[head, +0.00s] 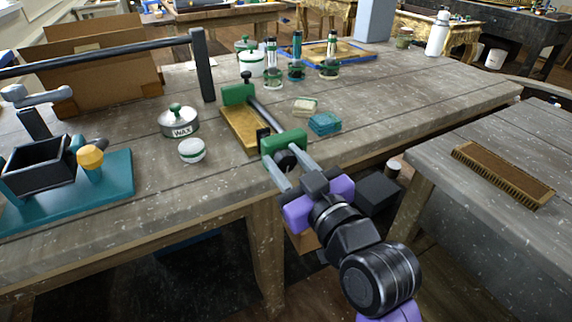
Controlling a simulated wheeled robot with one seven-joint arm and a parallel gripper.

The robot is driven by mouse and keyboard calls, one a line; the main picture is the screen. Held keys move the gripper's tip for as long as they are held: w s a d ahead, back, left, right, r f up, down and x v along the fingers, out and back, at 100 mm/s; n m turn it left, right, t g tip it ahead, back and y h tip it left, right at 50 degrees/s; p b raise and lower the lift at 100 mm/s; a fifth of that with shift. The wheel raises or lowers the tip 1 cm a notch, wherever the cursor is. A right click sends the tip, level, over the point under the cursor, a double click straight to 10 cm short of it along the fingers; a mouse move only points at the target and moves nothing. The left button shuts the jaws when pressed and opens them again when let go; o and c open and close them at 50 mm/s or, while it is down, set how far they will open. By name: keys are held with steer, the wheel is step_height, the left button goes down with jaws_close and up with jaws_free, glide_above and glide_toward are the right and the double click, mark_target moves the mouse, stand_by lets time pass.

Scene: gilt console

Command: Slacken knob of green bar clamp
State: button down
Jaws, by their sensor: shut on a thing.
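The green bar clamp (284,141) lies across the front part of the wooden bench, its bar running back to a second green jaw (238,93). A gold-brown board (238,125) lies beside the bar, between the jaws. The dark knob (284,160) is at the clamp's near end, close to the bench's front edge. My gripper (290,172) reaches in from the lower right, its two pale fingers on either side of the knob. It is shut on the knob, which the fingers partly hide.
A wax tin (180,122), a small white-lidded jar (192,151) and a teal-based vice (100,185) stand left. A teal block (324,124) and a pale block (305,107) lie right of the clamp. A brush (503,174) lies on the right-hand table.

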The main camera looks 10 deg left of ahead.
steer(key=shift+n, duration=0.3)
stand_by(0.4)
steer(key=c, duration=0.9)
jaws_free()
steer(key=v, duration=0.7)
steer(key=shift+s+d, duration=0.2)
steer(key=shift+s, duration=0.1)
